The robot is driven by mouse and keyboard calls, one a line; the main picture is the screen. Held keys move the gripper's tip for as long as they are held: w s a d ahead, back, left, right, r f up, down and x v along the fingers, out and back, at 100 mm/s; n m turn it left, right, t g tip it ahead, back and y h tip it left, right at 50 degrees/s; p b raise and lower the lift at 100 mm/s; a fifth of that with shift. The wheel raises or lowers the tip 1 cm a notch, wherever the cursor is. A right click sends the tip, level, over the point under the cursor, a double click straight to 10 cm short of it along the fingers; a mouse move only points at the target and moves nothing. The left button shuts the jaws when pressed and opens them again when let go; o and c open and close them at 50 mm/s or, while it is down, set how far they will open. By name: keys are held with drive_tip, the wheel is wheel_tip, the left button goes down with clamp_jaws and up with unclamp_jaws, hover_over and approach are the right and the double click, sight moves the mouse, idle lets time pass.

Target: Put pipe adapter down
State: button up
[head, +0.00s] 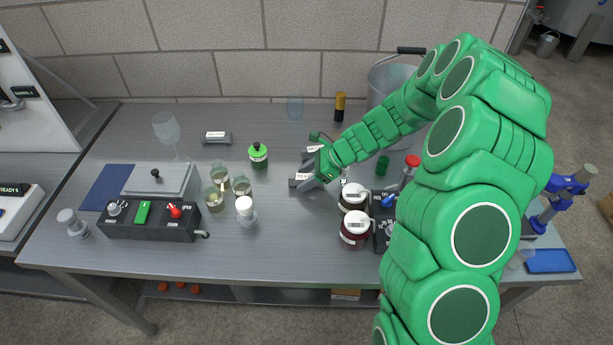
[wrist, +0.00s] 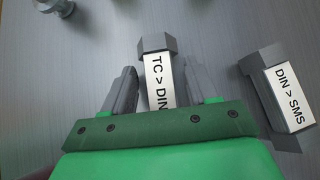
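A grey pipe adapter (wrist: 157,44) with a white "TC > DIN" label lies on the steel bench between my gripper's fingers. In the head view, this adapter (head: 298,180) is partly hidden by my gripper (head: 314,180). In the wrist view, my gripper (wrist: 162,82) is open, with a gap on each side between its fingers and the adapter. A second grey adapter (wrist: 278,92), labelled "DIN > SMS", lies apart to the right of the fingers. A similar labelled grey block (head: 216,138) lies at the back left in the head view.
Two white-lidded dark jars (head: 354,231) stand close at the front right. A steel bucket (head: 388,85) is behind my arm. The bench's middle front is clear.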

idle(0.3)
drive_tip(key=v, duration=1.2)
drive_tip(key=shift+r, duration=0.1)
drive_tip(key=s+a+r+n+g+h, duration=0.1)
drive_tip(key=s+r+n+h, duration=0.1)
drive_tip(key=s+r+n, duration=0.45)
drive_tip(key=s+r+n+g+h, duration=0.1)
drive_tip(key=s+r+n, duration=0.25)
drive_tip(key=s, duration=0.65)
drive_tip(key=s+d+r+n+h, duration=0.1)
drive_tip(key=s+d+n+h, duration=0.1)
drive_tip(key=s, duration=0.5)
drive_tip(key=s+d+r+n+h, duration=0.2)
drive_tip(key=s+d+n, duration=0.1)
drive_tip(key=s, duration=0.5)
drive_tip(key=s+d+r+n+h, duration=0.2)
drive_tip(key=s+d+n, duration=0.1)
drive_tip(key=s, duration=0.4)
drive_tip(key=shift+s+d+r, duration=0.1)
drive_tip(key=shift+s+d, duration=0.15)
drive_tip(key=shift+d, duration=0.55)
